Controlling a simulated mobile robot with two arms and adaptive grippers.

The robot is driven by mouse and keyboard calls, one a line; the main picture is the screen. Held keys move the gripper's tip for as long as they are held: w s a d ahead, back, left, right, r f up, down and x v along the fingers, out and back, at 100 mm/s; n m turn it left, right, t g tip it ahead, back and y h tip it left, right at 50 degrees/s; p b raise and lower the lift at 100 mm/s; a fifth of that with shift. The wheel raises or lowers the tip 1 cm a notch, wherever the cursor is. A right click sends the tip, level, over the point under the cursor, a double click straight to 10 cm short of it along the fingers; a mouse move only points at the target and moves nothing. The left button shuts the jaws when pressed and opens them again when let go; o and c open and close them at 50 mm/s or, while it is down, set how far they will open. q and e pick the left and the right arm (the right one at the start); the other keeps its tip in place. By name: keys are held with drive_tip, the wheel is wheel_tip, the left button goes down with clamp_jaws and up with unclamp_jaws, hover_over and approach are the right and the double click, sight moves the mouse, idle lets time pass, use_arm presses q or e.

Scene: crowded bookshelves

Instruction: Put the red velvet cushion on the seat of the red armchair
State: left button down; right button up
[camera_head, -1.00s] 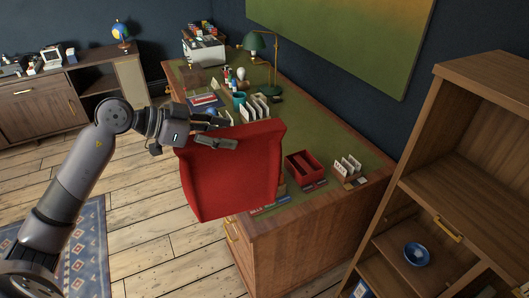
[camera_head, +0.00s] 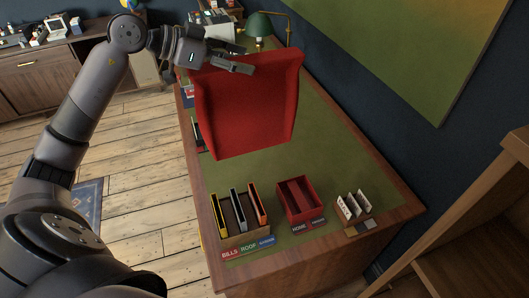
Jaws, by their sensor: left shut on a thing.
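The red velvet cushion (camera_head: 247,112) hangs from my left gripper (camera_head: 241,58), whose fingers are shut on its upper left edge. The cushion is tilted, its broad face toward the camera, and is held above the desk; it hides the middle of the desk top. The red armchair is not in view. My right gripper is not in view.
The wooden desk (camera_head: 340,140) has a green top. A sorter (camera_head: 240,216) with upright folders, a red box (camera_head: 299,199) and a small card rack (camera_head: 353,206) stand at its near end. A green lamp (camera_head: 259,25) stands behind the cushion. A bookshelf (camera_head: 480,225) is at right.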

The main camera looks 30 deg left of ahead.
use_arm(q)
hover_over(240, 129)
drive_tip(key=a, duration=0.1)
drive_tip(key=f, duration=0.2)
drive_tip(key=w+f, duration=0.1)
drive_tip(key=f, duration=0.1)
drive_tip(key=shift+f+p, duration=0.3)
drive_tip(key=shift+f, duration=0.05)
wheel_tip(240, 129, down, 4)
drive_tip(key=shift+a+f, duration=0.1)
drive_tip(key=shift+f, duration=0.1)
drive_tip(key=f, duration=0.4)
drive_tip(key=shift+w+p, duration=0.35)
drive_tip(key=shift+f, duration=0.8)
drive_tip(key=shift+s+f, duration=0.1)
drive_tip(key=shift+f, duration=0.25)
wheel_tip(240, 129, down, 3)
drive_tip(key=shift+f, duration=0.35)
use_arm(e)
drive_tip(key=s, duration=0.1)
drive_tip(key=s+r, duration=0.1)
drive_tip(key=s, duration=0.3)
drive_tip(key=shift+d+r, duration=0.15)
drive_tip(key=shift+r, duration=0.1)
